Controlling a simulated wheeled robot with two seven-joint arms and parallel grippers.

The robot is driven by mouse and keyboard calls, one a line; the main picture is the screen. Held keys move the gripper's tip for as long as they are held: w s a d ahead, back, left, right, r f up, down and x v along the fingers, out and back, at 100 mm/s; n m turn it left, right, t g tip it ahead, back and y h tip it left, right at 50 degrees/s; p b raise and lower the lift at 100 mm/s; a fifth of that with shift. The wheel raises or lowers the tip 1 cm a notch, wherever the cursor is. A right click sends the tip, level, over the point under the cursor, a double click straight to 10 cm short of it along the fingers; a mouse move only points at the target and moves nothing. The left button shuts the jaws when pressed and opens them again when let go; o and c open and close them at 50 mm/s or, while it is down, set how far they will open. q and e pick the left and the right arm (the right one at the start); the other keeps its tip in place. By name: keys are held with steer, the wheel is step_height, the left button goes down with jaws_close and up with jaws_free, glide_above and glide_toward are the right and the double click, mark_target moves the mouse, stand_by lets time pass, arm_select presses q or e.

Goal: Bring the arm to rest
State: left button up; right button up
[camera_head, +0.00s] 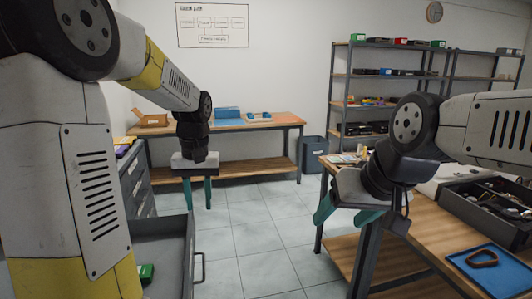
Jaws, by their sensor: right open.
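My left gripper (197,193) hangs from the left arm, pointing down in front of the back workbench. Its two teal fingers are apart with nothing between them. My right gripper (346,214) is at the left edge of the right-hand workbench (425,226), pointing down and to the left. Its teal fingers are apart and I see nothing held. The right arm reaches in from the right above the workbench. The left arm bends high at the left, with its forearm sloping down to the gripper.
An open drawer (168,247) with a green item (146,273) juts out from the grey cabinet (134,180). A dark crate (468,209) and a blue tray (507,284) sit on the right workbench. The back workbench (272,124) and shelves (337,105) stand behind. Tiled floor (255,235) between is clear.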

arm_select(q)
steer(key=s+d+r+m+t+h, duration=0.1)
steer(key=s+r+t, duration=0.2)
steer(key=s, duration=0.5)
steer(key=s+d+r+m+t+h, duration=0.1)
steer(key=s+d+r+t, duration=0.1)
steer(key=s, duration=0.7)
steer(key=shift+r+t+h, duration=0.3)
steer(key=shift+r+t, duration=0.3)
steer(key=shift+r, duration=0.25)
